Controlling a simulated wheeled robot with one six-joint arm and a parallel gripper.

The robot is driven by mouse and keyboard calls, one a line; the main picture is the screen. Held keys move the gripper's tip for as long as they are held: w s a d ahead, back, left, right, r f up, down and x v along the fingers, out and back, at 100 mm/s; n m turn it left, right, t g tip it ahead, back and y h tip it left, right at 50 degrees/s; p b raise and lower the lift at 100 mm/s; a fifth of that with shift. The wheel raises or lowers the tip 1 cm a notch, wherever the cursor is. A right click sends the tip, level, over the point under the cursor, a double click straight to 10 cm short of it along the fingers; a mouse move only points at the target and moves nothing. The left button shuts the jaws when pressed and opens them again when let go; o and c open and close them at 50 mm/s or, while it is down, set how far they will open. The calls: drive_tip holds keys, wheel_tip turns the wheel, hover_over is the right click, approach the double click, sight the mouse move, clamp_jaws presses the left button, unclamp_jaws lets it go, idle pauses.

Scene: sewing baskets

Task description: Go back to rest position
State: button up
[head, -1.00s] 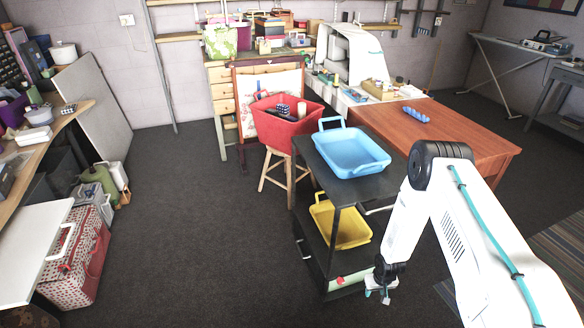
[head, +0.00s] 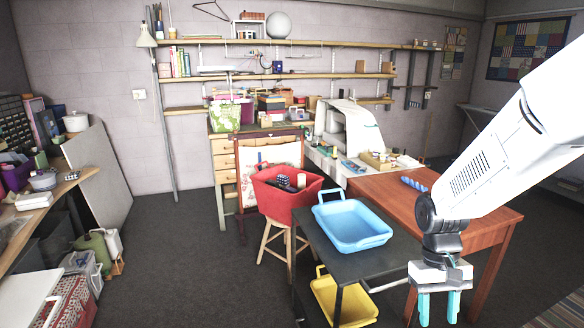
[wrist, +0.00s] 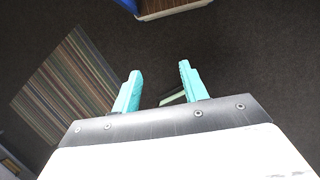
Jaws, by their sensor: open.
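My gripper (head: 438,308) hangs at the lower right in the head view, fingers pointing down, in front of the wooden table and to the right of the black cart. Its two teal fingers are apart with nothing between them. In the wrist view my gripper (wrist: 160,92) is also open and empty above the dark floor. My white arm reaches in from the upper right of the head view, raised and bent down at the wrist.
A black cart (head: 375,262) bears a blue basket (head: 352,243), with a yellow basket (head: 343,304) below. A red basket (head: 290,205) stands on a stool. A wooden table (head: 470,213) is behind my gripper. A striped rug (wrist: 70,80) lies on open floor.

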drive_tip(key=s+a+r+t, duration=0.3)
drive_tip(key=s+r+t, duration=0.1)
drive_tip(key=s+r, duration=1.3)
drive_tip(key=shift+t+y, duration=0.3)
drive_tip(key=shift+t, duration=0.1)
